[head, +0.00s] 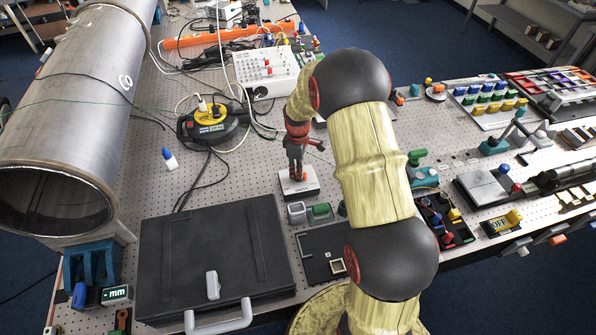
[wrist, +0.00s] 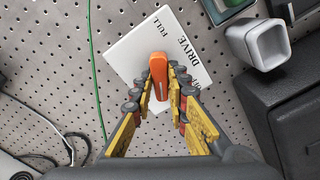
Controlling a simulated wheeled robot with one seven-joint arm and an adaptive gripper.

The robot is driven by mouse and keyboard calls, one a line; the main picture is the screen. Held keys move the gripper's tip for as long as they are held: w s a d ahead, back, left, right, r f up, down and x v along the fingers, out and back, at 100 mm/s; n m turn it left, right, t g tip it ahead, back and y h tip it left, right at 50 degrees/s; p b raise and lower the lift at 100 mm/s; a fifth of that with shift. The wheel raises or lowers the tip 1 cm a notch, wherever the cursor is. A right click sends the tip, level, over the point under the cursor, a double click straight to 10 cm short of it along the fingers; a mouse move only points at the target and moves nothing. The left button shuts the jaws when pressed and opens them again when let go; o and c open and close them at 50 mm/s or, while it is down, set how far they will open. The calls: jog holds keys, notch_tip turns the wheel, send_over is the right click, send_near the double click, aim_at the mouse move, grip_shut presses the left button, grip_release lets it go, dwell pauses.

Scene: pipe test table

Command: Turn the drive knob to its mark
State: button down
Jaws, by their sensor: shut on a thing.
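The drive knob (wrist: 158,68) is an orange bar-shaped handle with a thin pale line along its top. It stands on a white plate (wrist: 122,58) printed DRIVE and FULL; another word at the right is partly hidden. In the head view my gripper (head: 296,150) points down over the white box (head: 311,192); the knob is mostly hidden there.
A black case (head: 215,245) lies in front at left, also showing at the right in the wrist view (wrist: 300,130). A small grey-white cup (head: 297,212) stands close to the box. A yellow-topped cable reel (head: 212,122) and loose cables lie behind left.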

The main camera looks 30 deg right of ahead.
jog(key=n, duration=1.2)
jog(key=shift+r, duration=0.1)
jog(key=shift+n, duration=0.3)
dwell(0.3)
jog(key=c, duration=1.7)
grip_release()
jog(key=shift+s, duration=0.1)
notch_tip(320, 180, up, 12)
jog(key=shift+f, duration=0.1)
